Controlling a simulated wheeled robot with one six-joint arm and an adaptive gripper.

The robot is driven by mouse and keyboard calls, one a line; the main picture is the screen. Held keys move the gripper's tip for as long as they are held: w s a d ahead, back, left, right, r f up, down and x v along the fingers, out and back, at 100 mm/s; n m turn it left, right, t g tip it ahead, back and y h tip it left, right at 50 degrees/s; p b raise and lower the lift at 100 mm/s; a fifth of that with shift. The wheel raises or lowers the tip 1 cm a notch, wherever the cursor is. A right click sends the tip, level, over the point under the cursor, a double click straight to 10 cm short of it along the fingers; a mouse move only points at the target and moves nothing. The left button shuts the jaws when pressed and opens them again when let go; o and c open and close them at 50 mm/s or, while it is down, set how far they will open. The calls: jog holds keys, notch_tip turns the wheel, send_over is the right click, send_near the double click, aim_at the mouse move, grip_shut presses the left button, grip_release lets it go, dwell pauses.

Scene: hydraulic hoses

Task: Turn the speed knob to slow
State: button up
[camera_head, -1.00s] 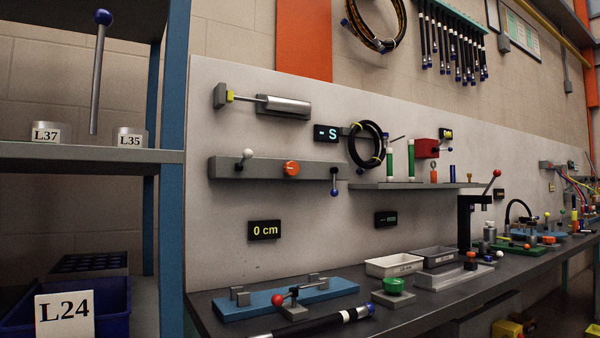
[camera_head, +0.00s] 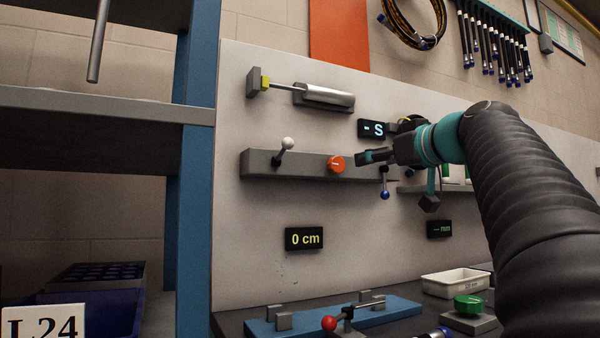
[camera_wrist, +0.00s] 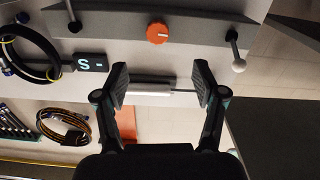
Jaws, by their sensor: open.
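The speed knob, a round orange dial with a pale mark (camera_head: 336,164), sits on the front of a grey bar (camera_head: 258,163) on the wall panel. In the head view its pale mark lies roughly level. My gripper (camera_head: 366,158) is just right of the knob in the head view, pointing left. In the wrist view the knob (camera_wrist: 158,33) lies beyond the two fingers, centred between them and apart from them. My gripper (camera_wrist: 160,85) is open and empty there. The fingertips are only partly clear in the head view.
A white-balled lever (camera_head: 287,145) stands left of the knob, and a blue-balled lever (camera_head: 384,192) hangs right of it, close below my gripper. A cylinder with a rod (camera_head: 324,97) is above. Displays read "- S" (camera_head: 372,129) and "0 cm" (camera_head: 304,239). The panel between is bare.

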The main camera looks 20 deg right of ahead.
aim_at(339, 164)
jog(key=w+p, duration=0.1)
jog(key=w, duration=0.3)
jog(key=w+a+p, duration=0.1)
jog(key=w, duration=0.4)
jog(key=w+a+p, duration=0.1)
jog(key=w, duration=0.3)
jog(key=shift+w+a+r+p, duration=0.15)
jog(key=shift+w+r+p, duration=0.15)
jog(key=shift+w+r, duration=0.1)
jog(key=c, duration=1.1)
jog(key=shift+c, duration=0.2)
